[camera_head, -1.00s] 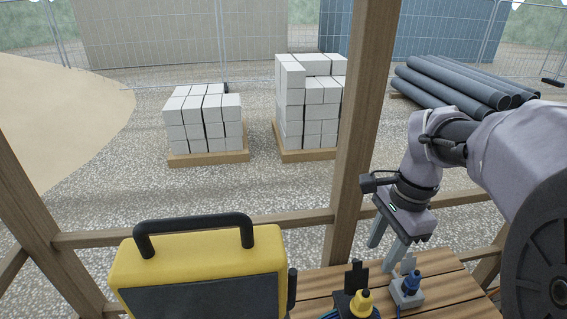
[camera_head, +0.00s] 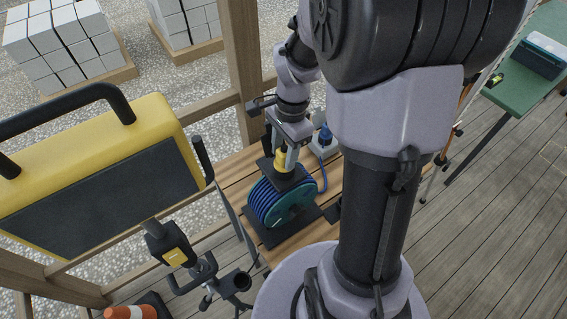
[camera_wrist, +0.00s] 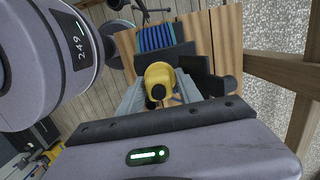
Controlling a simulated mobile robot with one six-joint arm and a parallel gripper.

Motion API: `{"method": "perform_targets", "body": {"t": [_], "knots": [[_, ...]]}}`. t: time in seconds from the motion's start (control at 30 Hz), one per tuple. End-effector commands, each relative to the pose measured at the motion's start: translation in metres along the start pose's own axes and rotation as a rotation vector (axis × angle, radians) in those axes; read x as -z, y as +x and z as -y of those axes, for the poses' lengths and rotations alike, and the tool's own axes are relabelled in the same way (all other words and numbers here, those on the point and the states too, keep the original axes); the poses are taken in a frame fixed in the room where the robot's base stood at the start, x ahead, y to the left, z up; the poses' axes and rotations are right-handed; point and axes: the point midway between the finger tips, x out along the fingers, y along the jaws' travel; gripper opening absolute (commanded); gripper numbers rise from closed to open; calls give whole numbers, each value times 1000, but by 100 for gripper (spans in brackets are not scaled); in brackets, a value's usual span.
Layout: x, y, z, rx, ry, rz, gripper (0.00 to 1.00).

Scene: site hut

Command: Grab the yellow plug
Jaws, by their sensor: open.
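The yellow plug (camera_head: 281,158) sits on a dark mount above a blue cable reel (camera_head: 285,203) on the wooden table. In the wrist view the yellow plug (camera_wrist: 158,78) lies between the fingers of my gripper (camera_wrist: 160,92), with its dark end toward the camera. My gripper (camera_head: 284,150) points down over the plug, its fingers open on either side of it. I cannot tell whether a finger touches it. A blue plug (camera_head: 325,134) stands in a grey socket just right of it in the head view.
A large yellow-framed panel with a black handle (camera_head: 95,165) stands left of the table. A wooden post (camera_head: 243,60) rises behind it. A green table (camera_head: 530,60) is at the right. Bare wooden slats (camera_head: 236,172) show left of the reel.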

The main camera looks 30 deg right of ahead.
Motion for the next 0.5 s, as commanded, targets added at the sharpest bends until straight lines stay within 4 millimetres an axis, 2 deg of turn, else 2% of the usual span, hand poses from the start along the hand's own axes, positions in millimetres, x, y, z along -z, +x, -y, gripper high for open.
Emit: {"method": "perform_targets", "body": {"t": [0.17, 0.37, 0.5], "knots": [[0, -1, 0, 1, 0, 0, 40], [0, -1, 0, 1, 0, 0, 1], [0, -1, 0, 1, 0, 0, 0]]}}
